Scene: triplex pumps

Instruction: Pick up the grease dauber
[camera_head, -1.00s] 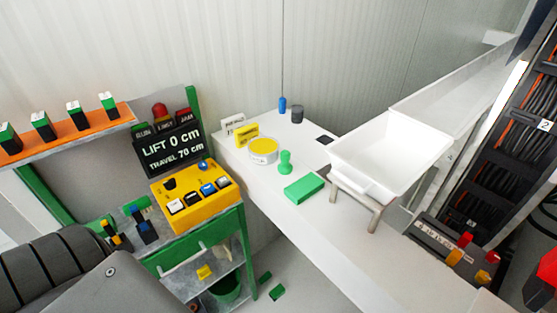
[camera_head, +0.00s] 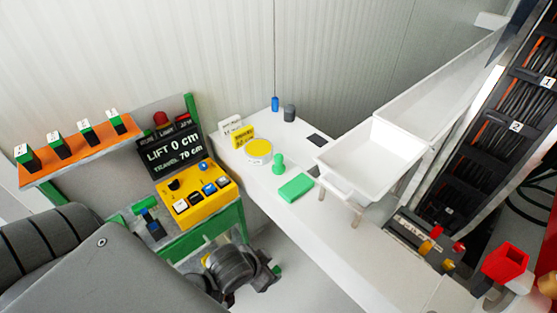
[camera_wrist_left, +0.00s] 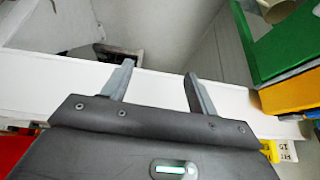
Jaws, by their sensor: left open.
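The grease dauber appears to be the small green knobbed piece (camera_head: 278,165) standing upright on the white bench in the head view, just right of a round tin with a yellow top (camera_head: 258,151). My left gripper (camera_head: 248,268) is low in front of the bench, beside the green-framed cart and well short of the dauber. In the left wrist view its two fingers (camera_wrist_left: 160,68) are apart with nothing between them. The dauber cannot be made out in that view. My right gripper is not in view.
A green block (camera_head: 296,188) lies in front of the dauber. A white tray (camera_head: 370,160) on legs stands to the right. The yellow control box (camera_head: 195,193) is at the left on the green-framed cart (camera_head: 215,232). Yellow and white signs (camera_head: 240,136) stand behind the tin.

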